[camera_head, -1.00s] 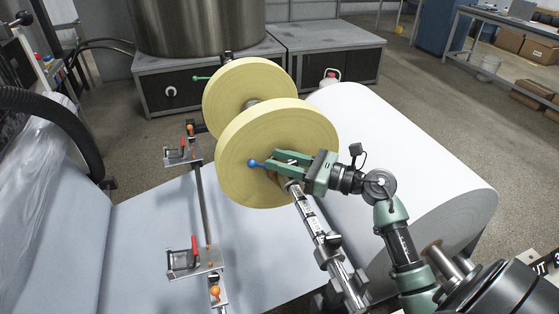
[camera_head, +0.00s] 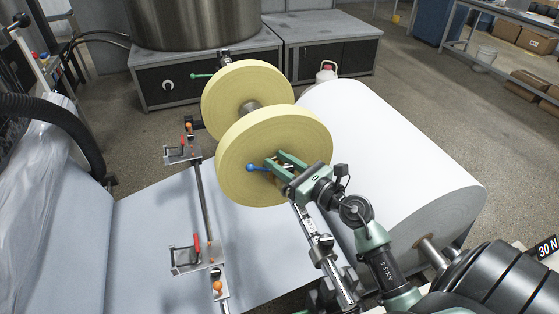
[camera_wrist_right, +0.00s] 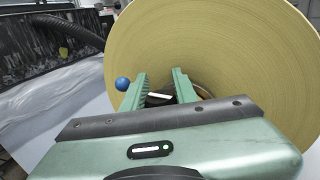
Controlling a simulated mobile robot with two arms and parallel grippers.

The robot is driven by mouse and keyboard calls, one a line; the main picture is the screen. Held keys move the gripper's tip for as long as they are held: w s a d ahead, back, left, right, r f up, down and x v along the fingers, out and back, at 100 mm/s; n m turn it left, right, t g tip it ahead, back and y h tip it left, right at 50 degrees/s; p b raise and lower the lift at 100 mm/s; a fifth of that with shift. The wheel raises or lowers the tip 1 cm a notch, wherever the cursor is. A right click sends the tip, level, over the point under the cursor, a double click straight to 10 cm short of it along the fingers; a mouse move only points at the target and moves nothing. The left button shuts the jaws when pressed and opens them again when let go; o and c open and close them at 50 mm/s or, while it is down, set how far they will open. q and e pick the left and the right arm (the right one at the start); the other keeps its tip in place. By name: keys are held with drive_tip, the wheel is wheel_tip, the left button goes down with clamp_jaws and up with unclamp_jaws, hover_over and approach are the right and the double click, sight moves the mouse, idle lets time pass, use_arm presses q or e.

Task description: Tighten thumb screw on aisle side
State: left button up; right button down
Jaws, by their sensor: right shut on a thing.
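The aisle-side thumb screw (camera_head: 252,168) shows as a blue ball on a short stem, at the face of the nearer yellow roll (camera_head: 240,140). The blue ball (camera_wrist_right: 122,84) is just left of the fingers in the right wrist view. My right gripper (camera_head: 275,160) reaches in from the lower right, its green fingers against the hub area of that roll. The fingers (camera_wrist_right: 160,84) are shut on the thumb screw, with a dark and white part between them; the contact itself is mostly hidden. My left gripper is not in view.
A big white paper roll (camera_head: 395,150) is on the right. A rail with red-handled clamps (camera_head: 200,255) crosses the web on the left.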

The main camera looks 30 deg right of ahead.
sight(293, 172)
drive_tip(key=c, duration=1.1)
unclamp_jaws()
drive_tip(key=shift+s+d+f, duration=0.15)
drive_tip(key=shift+s, duration=0.35)
drive_tip(key=b+v, duration=0.2)
drive_tip(key=v, duration=0.3)
drive_tip(key=shift+s+d, duration=0.1)
drive_tip(key=shift+s, duration=0.2)
drive_tip(key=shift+s+d+b, duration=0.1)
drive_tip(key=shift+s+b, duration=0.2)
drive_tip(key=shift+s, duration=0.25)
drive_tip(key=shift+r, duration=0.25)
